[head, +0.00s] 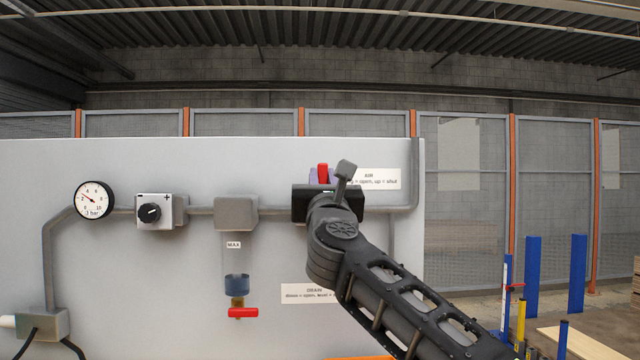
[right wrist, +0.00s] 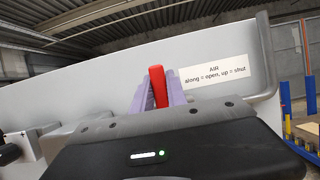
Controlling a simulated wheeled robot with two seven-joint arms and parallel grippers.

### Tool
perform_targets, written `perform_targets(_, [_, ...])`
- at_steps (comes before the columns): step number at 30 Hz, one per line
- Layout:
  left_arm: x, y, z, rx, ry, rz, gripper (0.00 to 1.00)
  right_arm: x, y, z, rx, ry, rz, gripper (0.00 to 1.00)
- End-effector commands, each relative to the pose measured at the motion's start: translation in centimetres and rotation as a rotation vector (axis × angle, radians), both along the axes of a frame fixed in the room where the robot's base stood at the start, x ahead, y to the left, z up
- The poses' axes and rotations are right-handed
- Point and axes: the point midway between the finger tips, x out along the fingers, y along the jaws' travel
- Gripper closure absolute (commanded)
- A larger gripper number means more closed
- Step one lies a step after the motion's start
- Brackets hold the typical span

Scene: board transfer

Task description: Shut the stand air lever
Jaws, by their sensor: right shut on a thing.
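The red air lever (head: 322,171) is on the pipe of the grey panel, partly hidden behind my right gripper. It points up, and in the right wrist view the red lever (right wrist: 158,86) stands between the two purple fingers. My right gripper (head: 321,178) is shut on it, with a finger on each side. The air label (head: 380,179) beside it reads along = open, up = shut. The valve body and the lever's lower end are hidden by the gripper. My left gripper is not in view.
The panel (head: 120,270) carries a pressure gauge (head: 94,200), a regulator with a black knob (head: 150,212) and a filter bowl. Below the bowl is a red drain lever (head: 243,312), lying sideways. Blue posts (head: 533,275) and a mesh fence stand at the right.

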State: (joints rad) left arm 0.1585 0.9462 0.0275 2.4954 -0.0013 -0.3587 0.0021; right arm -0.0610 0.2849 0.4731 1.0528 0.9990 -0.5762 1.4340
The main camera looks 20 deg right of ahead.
Motion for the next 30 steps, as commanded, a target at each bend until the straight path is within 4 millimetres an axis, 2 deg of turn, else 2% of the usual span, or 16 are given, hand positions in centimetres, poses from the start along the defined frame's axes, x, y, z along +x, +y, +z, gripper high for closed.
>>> perform_targets(9, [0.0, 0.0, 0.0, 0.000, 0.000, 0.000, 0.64, 0.1, 0.0, -0.1, 0.006, 0.001, 0.001, 1.00])
perform_targets(10, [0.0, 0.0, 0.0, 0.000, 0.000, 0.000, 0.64, 0.1, 0.0, -0.1, 0.006, 0.001, 0.001, 0.80])
perform_targets(18, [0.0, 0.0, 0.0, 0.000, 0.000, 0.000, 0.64, 0.0, 0.0, -0.1, 0.004, 0.000, 0.001, 0.60])
perform_targets(26, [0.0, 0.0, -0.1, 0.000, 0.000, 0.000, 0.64, -0.1, 0.0, -0.1, 0.004, -0.001, 0.002, 0.60])
perform_targets(30, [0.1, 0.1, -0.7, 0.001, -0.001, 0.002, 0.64, -1.0, 0.2, -0.5, 0.003, -0.002, 0.002, 0.60])
